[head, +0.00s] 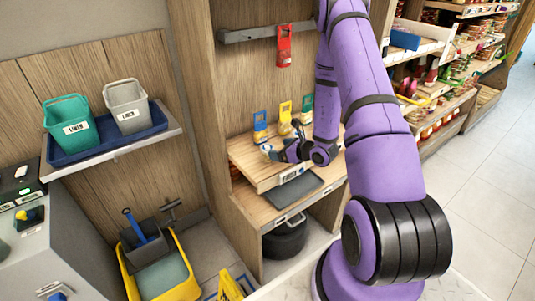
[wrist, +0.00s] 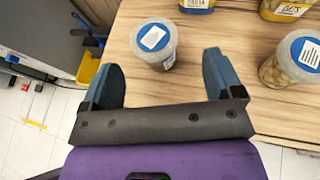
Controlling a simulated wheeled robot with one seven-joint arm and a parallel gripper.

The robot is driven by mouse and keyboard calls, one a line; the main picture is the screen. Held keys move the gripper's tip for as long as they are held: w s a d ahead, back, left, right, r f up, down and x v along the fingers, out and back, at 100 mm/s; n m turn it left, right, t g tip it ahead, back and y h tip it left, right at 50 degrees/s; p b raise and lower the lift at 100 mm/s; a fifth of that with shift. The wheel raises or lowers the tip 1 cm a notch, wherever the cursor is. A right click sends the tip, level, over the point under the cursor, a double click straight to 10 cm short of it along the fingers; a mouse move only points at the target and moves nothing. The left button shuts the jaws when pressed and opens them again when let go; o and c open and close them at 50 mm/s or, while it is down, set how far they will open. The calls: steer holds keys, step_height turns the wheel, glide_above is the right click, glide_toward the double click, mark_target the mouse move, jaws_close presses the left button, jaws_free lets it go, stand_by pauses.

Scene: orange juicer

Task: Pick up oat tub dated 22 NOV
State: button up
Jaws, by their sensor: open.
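My gripper (wrist: 160,72) is open and empty, its two blue fingers spread over the wooden shelf; in the head view my gripper (head: 284,152) is low at the shelf's front. A clear tub with a blue-rimmed lid and white label (wrist: 154,42) stands between and slightly beyond the fingertips, apparently touching neither. This tub also shows in the head view (head: 266,149), small and partly blocked. A second clear tub (wrist: 293,60), with pale contents and a blue lid, stands to the right, outside the fingers. No 22 NOV date is readable on either.
Blue, yellow and green tagged containers stand behind on the shelf (head: 244,160); a yellow one (wrist: 285,10) shows at the wrist view's top edge. A dark mat (head: 293,190) lies on the lower shelf. A wooden side panel (head: 195,100) bounds the left.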

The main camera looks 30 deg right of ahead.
mark_target(267, 148)
steer(key=shift+a+x, duration=0.15)
steer(key=shift+x, duration=1.5)
steer(key=shift+a+x, duration=0.2)
steer(key=shift+x, duration=1.5)
steer(key=shift+s, duration=0.15)
steer(key=c, duration=0.9)
